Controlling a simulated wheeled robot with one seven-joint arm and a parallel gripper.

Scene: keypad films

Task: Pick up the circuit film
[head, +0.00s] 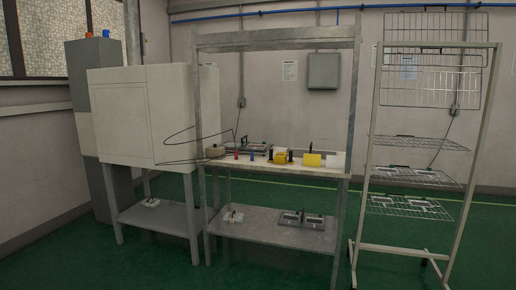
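I cannot pick out the circuit film for certain at this distance. Flat pale pieces with dark outlines (425,204) lie on the lowest wire shelf of the rolling rack at the right. Dark and pale flat pieces (410,172) also lie on its middle shelf. Too little detail shows to tell whether any of these is a circuit film. My gripper is not in view.
A metal workbench (278,225) stands in the middle, with a grey flat device (252,148), yellow blocks (313,160) and small red and blue items on top. A large white cabinet (125,117) stands left. The rolling rack (468,150) stands right. Green floor shows in front.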

